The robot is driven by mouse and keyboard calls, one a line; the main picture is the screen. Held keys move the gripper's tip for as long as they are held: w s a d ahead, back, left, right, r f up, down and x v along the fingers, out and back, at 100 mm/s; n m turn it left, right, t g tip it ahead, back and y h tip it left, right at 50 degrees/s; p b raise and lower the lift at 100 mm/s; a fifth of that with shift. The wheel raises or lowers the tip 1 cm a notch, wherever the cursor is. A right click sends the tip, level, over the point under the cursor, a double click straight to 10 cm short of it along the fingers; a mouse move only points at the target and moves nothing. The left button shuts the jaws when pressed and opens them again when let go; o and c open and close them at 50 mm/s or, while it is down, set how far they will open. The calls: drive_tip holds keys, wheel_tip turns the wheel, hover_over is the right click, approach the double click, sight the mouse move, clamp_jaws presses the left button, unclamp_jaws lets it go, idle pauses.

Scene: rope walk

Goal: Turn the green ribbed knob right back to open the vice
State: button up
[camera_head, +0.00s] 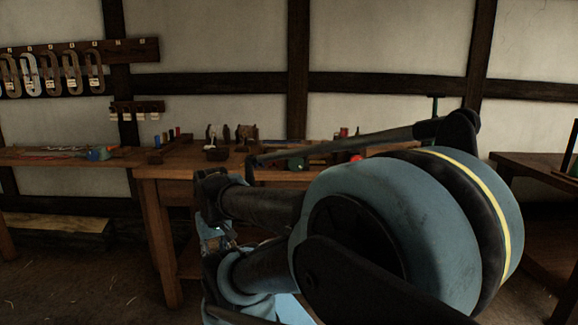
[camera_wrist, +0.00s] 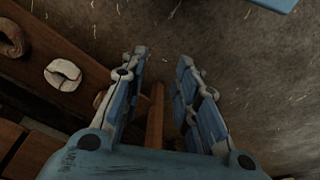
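My gripper (camera_wrist: 165,65) is open and empty in the wrist view, its two blue-grey fingers apart, above a bare floor and some wooden beams. In the head view my own arm fills the right middle and hides part of the workbench. A small green rounded thing (camera_head: 297,163) shows on the workbench just behind my arm; it may be the green knob, but ribs cannot be made out. A red round thing (camera_head: 356,158) lies to its right, partly hidden. The vice cannot be clearly told apart. My gripper is not touching anything on the bench.
The wooden workbench (camera_head: 165,172) carries blocks and small tools. A side bench (camera_head: 60,158) stands left, another table (camera_head: 530,165) right. Rope coils (camera_head: 50,72) hang on the wall. In the wrist view a pale coil (camera_wrist: 63,75) lies on a board. Floor at left front is clear.

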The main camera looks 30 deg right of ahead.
drive_tip(key=w+d+r+m, duration=0.3)
drive_tip(key=w+r, duration=0.1)
drive_tip(key=r, duration=0.2)
drive_tip(key=w+d+r+m, duration=0.3)
drive_tip(key=w+r, duration=0.1)
drive_tip(key=r, duration=0.3)
drive_tip(key=w+d+r+m+g, duration=0.1)
drive_tip(key=w+d+r+m, duration=0.5)
drive_tip(key=d+r, duration=0.3)
drive_tip(key=w+d+r+m+g, duration=0.1)
drive_tip(key=w+d+r+m, duration=0.55)
drive_tip(key=d, duration=0.45)
drive_tip(key=w+d+r+m, duration=0.1)
drive_tip(key=d+r+m, duration=0.15)
drive_tip(key=d, duration=0.45)
drive_tip(key=w+d+r+m, duration=0.1)
drive_tip(key=w+d+m, duration=0.1)
drive_tip(key=d+m, duration=0.35)
drive_tip(key=f, duration=0.5)
drive_tip(key=d+f+n, duration=0.1)
drive_tip(key=f, duration=0.5)
drive_tip(key=f+n, duration=0.1)
drive_tip(key=f, duration=0.5)
drive_tip(key=shift+s+d+f, duration=0.1)
drive_tip(key=shift+s+d, duration=0.05)
drive_tip(key=shift+d, duration=0.05)
drive_tip(key=shift+c, duration=0.5)
